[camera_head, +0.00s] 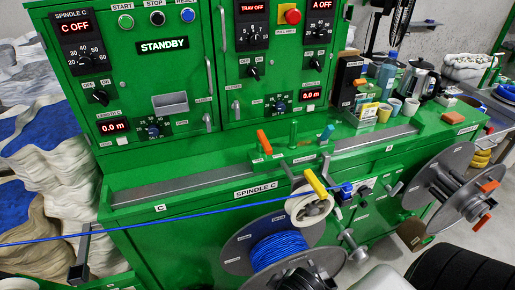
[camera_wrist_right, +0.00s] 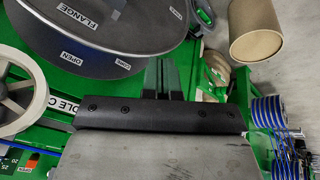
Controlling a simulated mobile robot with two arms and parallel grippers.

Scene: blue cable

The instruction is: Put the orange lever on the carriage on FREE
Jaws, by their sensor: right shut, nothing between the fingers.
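The orange lever (camera_head: 264,141) stands tilted on the green carriage (camera_head: 297,157), which sits on the grey rail of the green machine in the head view. A green post (camera_head: 293,134) and a blue lever (camera_head: 327,133) stand beside it on the same carriage. The FREE marking is too small to read. My right gripper (camera_wrist_right: 162,75) shows in the right wrist view with its fingers shut and empty, below a dark flanged spool (camera_wrist_right: 110,55). The orange lever is not recognizable in that view. My left gripper is not in view.
A blue cable (camera_head: 150,226) runs from the left to a white pulley (camera_head: 310,207) with a yellow handle (camera_head: 316,183). A blue cable spool (camera_head: 278,249) and a grey reel (camera_head: 440,186) stick out in front. Cups (camera_head: 393,106) and bottles stand on the right shelf.

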